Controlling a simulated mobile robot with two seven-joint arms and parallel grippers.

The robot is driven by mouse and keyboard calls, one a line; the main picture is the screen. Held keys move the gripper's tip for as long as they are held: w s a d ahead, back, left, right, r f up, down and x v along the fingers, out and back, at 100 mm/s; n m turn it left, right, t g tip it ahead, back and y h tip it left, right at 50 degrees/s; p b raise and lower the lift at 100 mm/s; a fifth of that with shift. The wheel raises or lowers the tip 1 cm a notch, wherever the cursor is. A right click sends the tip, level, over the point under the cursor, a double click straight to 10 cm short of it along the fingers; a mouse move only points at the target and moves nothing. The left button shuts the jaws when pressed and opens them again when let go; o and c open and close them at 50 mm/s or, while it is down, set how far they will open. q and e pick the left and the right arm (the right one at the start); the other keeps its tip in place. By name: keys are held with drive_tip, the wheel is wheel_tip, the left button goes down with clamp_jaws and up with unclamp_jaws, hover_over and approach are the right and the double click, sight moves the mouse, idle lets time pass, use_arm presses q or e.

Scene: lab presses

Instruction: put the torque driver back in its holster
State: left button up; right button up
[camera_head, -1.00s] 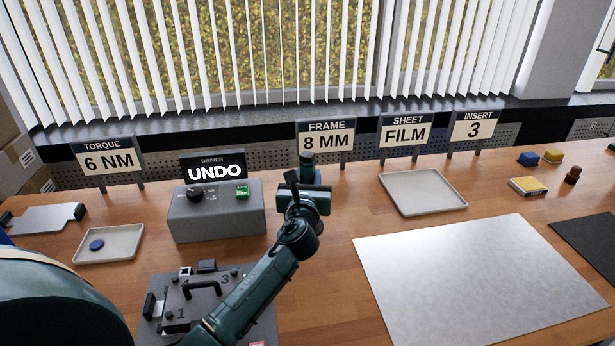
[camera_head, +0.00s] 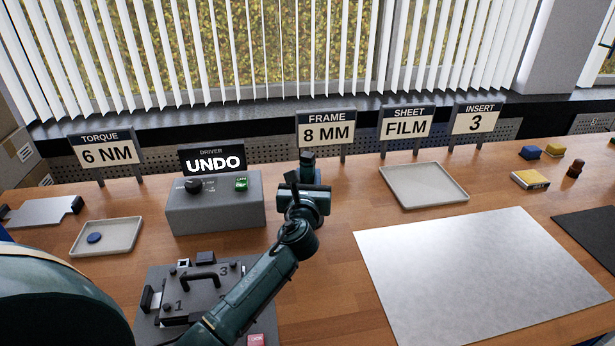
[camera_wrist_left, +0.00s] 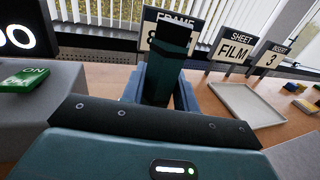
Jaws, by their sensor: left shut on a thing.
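My left gripper (camera_head: 303,192) is shut on the torque driver (camera_head: 307,160), a dark upright cylinder whose top stands above the fingers. In the left wrist view the driver (camera_wrist_left: 170,65) is dark teal and upright between the blue fingers. The gripper is just right of the grey driver control box (camera_head: 214,213), with the "FRAME 8 MM" sign (camera_head: 326,130) behind it. The driver's lower end is hidden by the gripper and arm. I cannot make out the holster. My right gripper is not in view.
A grey fixture with a black handle (camera_head: 201,279) lies in front of the control box, partly behind my left arm. A small tray (camera_head: 128,240) with a blue disc is at left. An empty tray (camera_head: 452,196) and a large pale sheet (camera_head: 490,275) lie to the right.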

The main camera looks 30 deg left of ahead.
use_arm(q)
drive_tip(key=shift+f+b, duration=0.55)
drive_tip(key=shift+f, duration=0.25)
drive_tip(key=o, duration=0.9)
drive_tip(key=shift+c, duration=0.2)
drive_tip(key=o, duration=0.3)
drive_tip(key=shift+f, duration=0.1)
drive_tip(key=v, duration=1.3)
drive_tip(key=shift+s, duration=0.15)
